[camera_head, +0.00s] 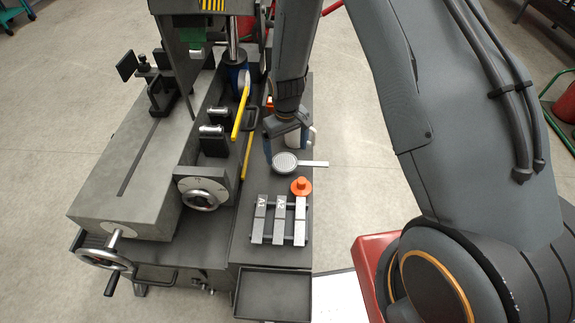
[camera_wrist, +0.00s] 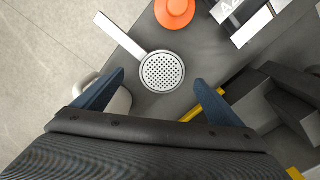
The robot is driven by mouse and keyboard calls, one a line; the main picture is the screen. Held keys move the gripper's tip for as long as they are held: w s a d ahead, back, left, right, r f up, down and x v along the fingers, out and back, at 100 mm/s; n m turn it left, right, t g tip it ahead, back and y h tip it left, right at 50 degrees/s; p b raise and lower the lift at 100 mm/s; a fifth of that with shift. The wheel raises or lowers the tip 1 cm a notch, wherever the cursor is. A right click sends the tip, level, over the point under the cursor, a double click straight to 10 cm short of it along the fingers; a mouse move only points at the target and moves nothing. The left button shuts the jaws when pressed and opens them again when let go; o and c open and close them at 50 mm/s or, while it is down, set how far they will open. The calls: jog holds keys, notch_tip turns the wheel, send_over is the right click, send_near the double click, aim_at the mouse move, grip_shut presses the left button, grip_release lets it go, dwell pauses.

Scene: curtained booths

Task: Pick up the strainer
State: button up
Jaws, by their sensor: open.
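The strainer (camera_head: 285,163) is a round, light grey perforated disc with a flat straight handle. It lies on the dark bench surface, its handle pointing right in the head view. In the wrist view the strainer (camera_wrist: 163,72) lies ahead of my gripper, between the lines of the two fingers, with its handle pointing to the upper left. My gripper (camera_head: 287,145) is open and empty, above and just behind the strainer in the head view. In the wrist view its blue fingers (camera_wrist: 160,78) are spread wide and do not visibly touch it. The height gap is hard to tell.
A white mug (camera_wrist: 118,103) stands close beside one finger, partly hidden. An orange knobbed object (camera_head: 301,186) sits near the strainer. Labelled metal blocks (camera_head: 279,220) and an empty dark tray (camera_head: 273,294) lie nearer the front. Yellow bars (camera_head: 241,108) and a grey machine (camera_head: 140,170) stand left.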

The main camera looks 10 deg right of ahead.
aim_at(285, 163)
jog(key=shift+s+a+f+p, duration=0.1)
jog(key=shift+a+f+p, duration=0.1)
jog(key=shift+f, duration=1.55)
jog(key=shift+a+f+p, duration=0.1)
jog(key=shift+f+p, duration=0.05)
jog(key=shift+f, duration=1.55)
jog(key=shift+c, duration=0.2)
jog(key=c, duration=1.2)
jog(key=shift+o, duration=0.2)
